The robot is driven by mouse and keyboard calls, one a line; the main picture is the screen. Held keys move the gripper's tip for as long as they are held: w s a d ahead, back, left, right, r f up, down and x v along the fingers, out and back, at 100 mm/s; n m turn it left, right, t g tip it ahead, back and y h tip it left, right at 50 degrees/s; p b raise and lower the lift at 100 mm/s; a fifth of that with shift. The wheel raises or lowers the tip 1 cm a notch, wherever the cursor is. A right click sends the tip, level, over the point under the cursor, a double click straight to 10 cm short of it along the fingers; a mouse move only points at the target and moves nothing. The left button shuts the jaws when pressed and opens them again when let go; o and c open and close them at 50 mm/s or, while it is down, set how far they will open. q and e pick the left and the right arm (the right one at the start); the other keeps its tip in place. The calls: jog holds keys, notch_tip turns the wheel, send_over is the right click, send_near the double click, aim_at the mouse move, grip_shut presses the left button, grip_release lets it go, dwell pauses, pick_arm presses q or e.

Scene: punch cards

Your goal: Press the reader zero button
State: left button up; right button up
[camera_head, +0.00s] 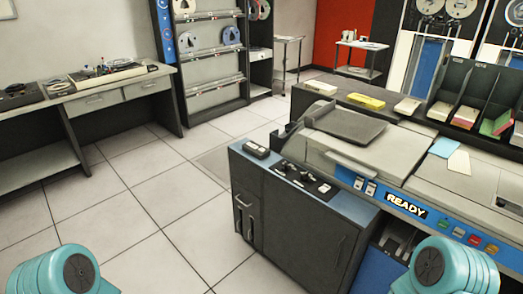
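A grey and blue card machine (402,153) fills the right side, with a lit READY sign (406,206) on its blue front strip. A row of small coloured buttons (474,240) sits right of the sign. Two small pale switches (364,186) sit left of it. The labels are too small to read, so I cannot tell which one is the reader zero button. Only teal rounded parts of my arms show, at the bottom left and bottom right. The right one is close in front of the machine's lower front. Neither gripper is in view.
A low dark cabinet (297,225) with small controls on top adjoins the machine's left end. A desk (95,98) with equipment stands at the left. A reel rack (210,60) is at the back. Tiled floor (160,205) is clear between desk and cabinet.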

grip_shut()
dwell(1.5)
